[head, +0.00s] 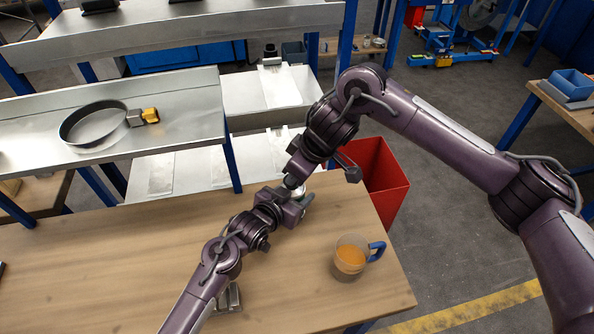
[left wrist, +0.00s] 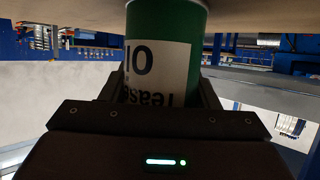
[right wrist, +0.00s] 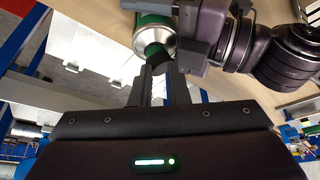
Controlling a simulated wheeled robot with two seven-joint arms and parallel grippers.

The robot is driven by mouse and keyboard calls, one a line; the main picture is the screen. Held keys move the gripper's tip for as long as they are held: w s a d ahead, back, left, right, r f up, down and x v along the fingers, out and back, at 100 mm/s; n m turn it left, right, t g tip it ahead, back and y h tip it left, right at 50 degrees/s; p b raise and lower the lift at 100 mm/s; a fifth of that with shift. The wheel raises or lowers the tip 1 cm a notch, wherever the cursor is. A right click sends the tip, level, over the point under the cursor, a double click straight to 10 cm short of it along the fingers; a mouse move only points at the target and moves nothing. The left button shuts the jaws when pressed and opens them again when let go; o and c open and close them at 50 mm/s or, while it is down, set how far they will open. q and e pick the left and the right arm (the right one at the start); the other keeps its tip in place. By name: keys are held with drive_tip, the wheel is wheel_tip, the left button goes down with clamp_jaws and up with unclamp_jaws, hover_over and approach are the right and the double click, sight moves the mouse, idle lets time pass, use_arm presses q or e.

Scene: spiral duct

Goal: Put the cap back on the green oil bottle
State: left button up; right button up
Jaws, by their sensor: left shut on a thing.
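The green oil bottle (left wrist: 178,60), with a white label, stands between my left gripper's fingers (left wrist: 160,90), which are shut on it. In the head view my left gripper (head: 293,208) is over the wooden table's back edge, and only a bit of green bottle (head: 307,199) shows. In the right wrist view the bottle (right wrist: 152,25) has a silver shoulder and a green neck. A dark piece, apparently the cap (right wrist: 159,60), is at the neck. My right gripper's fingertips (right wrist: 165,72) are at it, with a narrow gap between them; their grip on it is unclear.
A clear mug (head: 349,260) with orange contents and a blue handle stands on the wooden table (head: 110,260), near its right edge. A red bin (head: 385,185) stands behind the table. A metal bench (head: 190,95) at left carries a duct ring (head: 92,125).

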use_arm(q)
drive_tip(key=shift+d+r, duration=0.1)
drive_tip(key=shift+r, duration=0.05)
drive_tip(key=o, duration=1.5)
use_arm(e)
drive_tip(key=v, duration=0.4)
drive_tip(key=shift+s, duration=0.1)
use_arm(q)
drive_tip(key=shift+s+a, duration=0.35)
drive_tip(key=shift+s, duration=0.1)
drive_tip(key=b+v, duration=0.1)
drive_tip(key=v, duration=0.5)
drive_tip(key=shift+r+b, duration=0.1)
drive_tip(key=shift+b, duration=0.25)
drive_tip(key=shift+s+a+r, duration=0.2)
drive_tip(key=shift+s, duration=0.05)
use_arm(e)
drive_tip(key=shift+f, duration=0.9)
